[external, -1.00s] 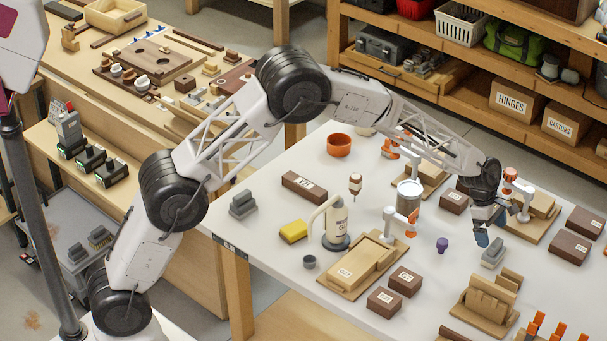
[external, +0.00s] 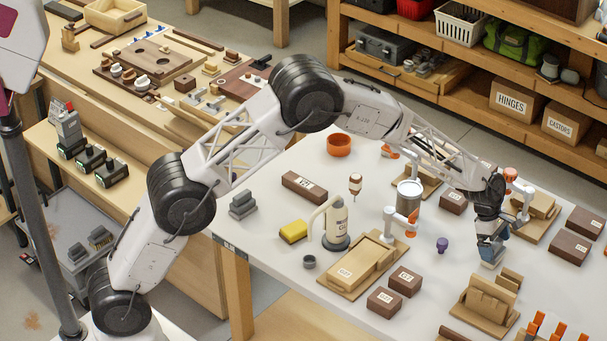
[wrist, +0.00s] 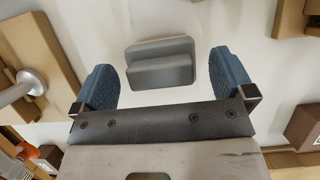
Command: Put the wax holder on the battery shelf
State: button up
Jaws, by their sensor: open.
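A small grey stepped block (wrist: 160,64), which looks like the wax holder, lies on the white bench. In the wrist view it sits between my two blue fingertips, slightly ahead, with clear gaps on both sides. My gripper (wrist: 161,82) is open and empty. In the external view my gripper (external: 491,248) is low over the right part of the bench, and mostly hides the block. A similar grey stepped block (external: 243,205) stands at the bench's left edge. The likely battery shelf (external: 48,140) is the wooden ledge at far left, holding dark charger-like units (external: 92,158).
Around my gripper are a wooden holder (external: 487,300), a clamp on a wooden base (external: 533,222) and dark labelled boxes (external: 569,247). A metal canister (external: 409,194), a pump bottle (external: 336,225) and a yellow block (external: 293,231) stand further left. A purple knob (external: 442,244) is nearby.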

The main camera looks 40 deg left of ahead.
jog(key=shift+x, duration=1.3)
jog(key=c, duration=1.1)
jog(key=shift+o, duration=0.2)
jog(key=shift+r, duration=0.2)
jog(key=shift+r, duration=0.55)
jog(key=shift+s+a+r, duration=0.1)
jog(key=shift+s+r, duration=0.1)
jog(key=shift+r, duration=0.35)
jog(key=shift+s+a+r, duration=0.15)
jog(key=shift+r, duration=0.4)
jog(key=s+a, duration=0.3)
jog(key=s, duration=0.1)
jog(key=s+a+r, duration=0.1)
jog(key=s+a, duration=0.1)
jog(key=s, duration=0.2)
jog(key=s+a, duration=0.3)
jog(key=s, duration=0.1)
jog(key=shift+s+a+r, duration=0.15)
jog(key=shift+s+a, duration=0.1)
jog(key=shift+a, duration=0.05)
